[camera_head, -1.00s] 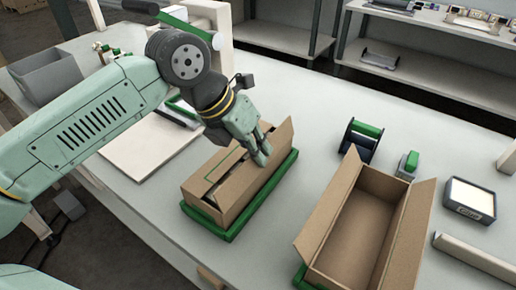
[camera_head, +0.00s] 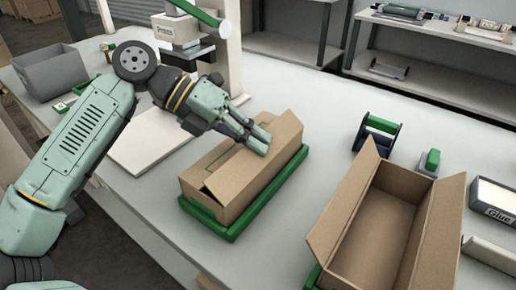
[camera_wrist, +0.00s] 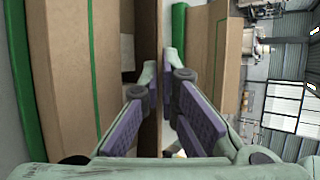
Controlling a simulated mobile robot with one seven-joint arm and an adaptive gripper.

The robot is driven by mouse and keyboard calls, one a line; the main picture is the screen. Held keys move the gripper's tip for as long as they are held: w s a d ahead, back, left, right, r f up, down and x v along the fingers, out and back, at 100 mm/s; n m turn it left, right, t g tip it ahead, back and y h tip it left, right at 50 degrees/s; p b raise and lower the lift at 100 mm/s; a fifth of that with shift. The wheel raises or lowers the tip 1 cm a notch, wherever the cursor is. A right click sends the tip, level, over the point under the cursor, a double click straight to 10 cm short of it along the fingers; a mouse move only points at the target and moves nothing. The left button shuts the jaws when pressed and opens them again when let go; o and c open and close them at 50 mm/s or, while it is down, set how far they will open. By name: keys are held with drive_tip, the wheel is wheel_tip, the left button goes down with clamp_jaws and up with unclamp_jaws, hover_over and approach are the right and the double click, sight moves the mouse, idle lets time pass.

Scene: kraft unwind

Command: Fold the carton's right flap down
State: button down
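The brown carton (camera_head: 237,192) sits in a green tray (camera_head: 221,232) on the bench. Its left flap (camera_head: 203,160) lies down over the top, and a narrow dark opening shows beside it in the wrist view. My gripper (camera_head: 264,143) is at the top of this flap. In the wrist view the flap's edge (camera_wrist: 156,120) runs between my two fingers (camera_wrist: 160,78), which stand apart, one on each side. I cannot tell whether either finger touches it.
A second, open carton (camera_head: 335,225) with raised flaps stands to the right. Behind it are a tape dispenser (camera_head: 377,135) and a small green-topped item (camera_head: 430,161). A box marked Glue (camera_head: 492,202) lies at the far right. A white board (camera_head: 150,145) lies to the left.

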drive_tip(key=shift+w+a+f+g+h+b, duration=0.15)
drive_tip(key=shift+f+g+h+b, duration=0.2)
drive_tip(key=shift+h+b, duration=0.3)
drive_tip(key=shift+n, duration=0.3)
drive_tip(key=c, duration=1.8)
unclamp_jaws()
drive_tip(key=shift+c, duration=0.2)
